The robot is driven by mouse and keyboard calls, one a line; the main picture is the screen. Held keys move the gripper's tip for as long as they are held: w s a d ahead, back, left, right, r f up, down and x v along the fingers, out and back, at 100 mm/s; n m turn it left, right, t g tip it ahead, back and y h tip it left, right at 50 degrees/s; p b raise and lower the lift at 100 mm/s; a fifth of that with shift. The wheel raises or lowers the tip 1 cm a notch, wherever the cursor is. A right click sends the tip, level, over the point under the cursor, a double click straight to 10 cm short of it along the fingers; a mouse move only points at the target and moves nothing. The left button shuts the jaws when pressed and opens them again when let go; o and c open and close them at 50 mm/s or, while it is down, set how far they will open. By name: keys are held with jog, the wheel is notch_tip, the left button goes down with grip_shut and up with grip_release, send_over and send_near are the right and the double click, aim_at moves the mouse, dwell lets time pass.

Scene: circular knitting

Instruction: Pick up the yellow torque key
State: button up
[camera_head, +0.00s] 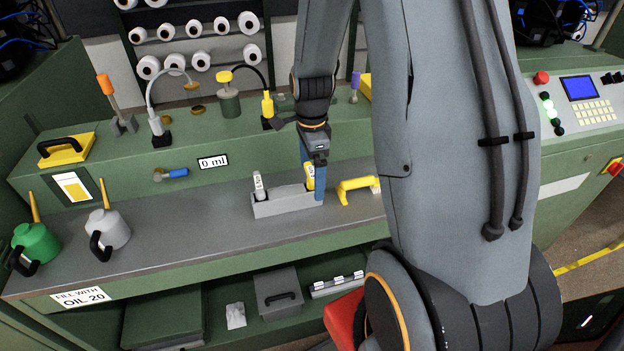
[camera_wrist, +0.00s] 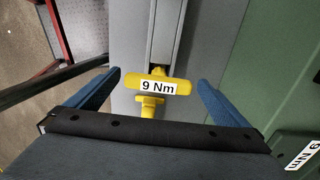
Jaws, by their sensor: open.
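The yellow torque key (camera_head: 309,176) stands upright in the right end of a grey holder (camera_head: 280,207) on the bench. In the wrist view the key (camera_wrist: 131,81) shows from above, with a "9 Nm" label on its top. My gripper (camera_head: 312,172) is lowered over it with blue fingers open. In the wrist view, the gripper (camera_wrist: 160,77) has one finger on each side of the key, with a visible gap on both sides. The key's lower part is hidden in the holder and behind a finger.
A white-topped key (camera_head: 258,184) stands at the holder's left end. A yellow handled tool (camera_head: 352,187) lies just right of the holder. A grey oil can (camera_head: 113,227) and a green one (camera_head: 36,243) stand far left. The bench between the cans and holder is clear.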

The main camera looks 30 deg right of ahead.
jog(key=shift+s+f+p, duration=0.1)
jog(key=shift+f+p, duration=0.85)
jog(key=shift+f, duration=1.5)
jog(key=c, duration=1.2)
jog(key=shift+r, duration=0.2)
jog(key=shift+r+b, duration=1.25)
jog(key=shift+r, duration=3.6)
